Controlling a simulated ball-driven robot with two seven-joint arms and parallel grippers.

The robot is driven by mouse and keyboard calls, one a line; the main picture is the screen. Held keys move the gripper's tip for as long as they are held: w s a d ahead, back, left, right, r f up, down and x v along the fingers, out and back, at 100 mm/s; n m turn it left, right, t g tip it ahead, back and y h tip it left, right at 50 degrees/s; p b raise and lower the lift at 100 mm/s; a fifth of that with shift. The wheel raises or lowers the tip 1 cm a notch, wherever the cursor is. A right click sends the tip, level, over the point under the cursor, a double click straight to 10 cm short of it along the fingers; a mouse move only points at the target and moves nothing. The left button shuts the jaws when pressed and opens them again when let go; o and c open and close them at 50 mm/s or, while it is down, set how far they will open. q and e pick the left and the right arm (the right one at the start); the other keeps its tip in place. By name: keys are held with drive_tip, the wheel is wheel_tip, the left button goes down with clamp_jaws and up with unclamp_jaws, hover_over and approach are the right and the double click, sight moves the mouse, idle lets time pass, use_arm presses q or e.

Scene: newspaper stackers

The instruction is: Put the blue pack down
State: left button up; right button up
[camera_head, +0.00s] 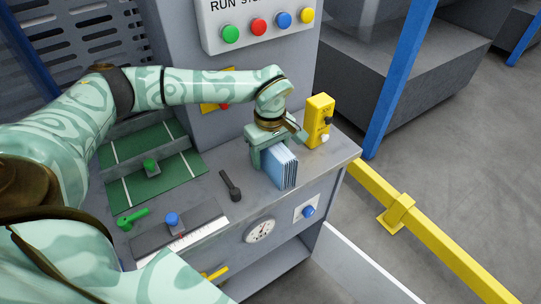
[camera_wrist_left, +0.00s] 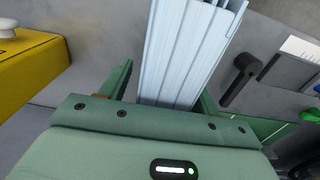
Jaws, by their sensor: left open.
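The blue pack (camera_head: 281,169) is a light blue, layered block that stands upright on the grey console top in the head view. My left gripper (camera_head: 272,152) is above and around it, with its fingers apart on either side. In the left wrist view the pack (camera_wrist_left: 183,52) lies between the two green fingers of my left gripper (camera_wrist_left: 163,88). The fingers are open, and a gap shows beside the pack on the left side. The pack's lower end seems to rest on the console, though the contact is partly hidden. My right gripper is not in view.
A yellow box (camera_head: 319,120) with a white knob stands close to the right of the pack. A dark lever (camera_head: 231,186) lies to the left. Green mats (camera_head: 150,185) with a green-knobbed block are further left. The console's front edge is near the pack.

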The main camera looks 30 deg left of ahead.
use_arm(q)
drive_tip(key=c, duration=1.2)
clamp_jaws()
drive_tip(key=shift+r, duration=0.1)
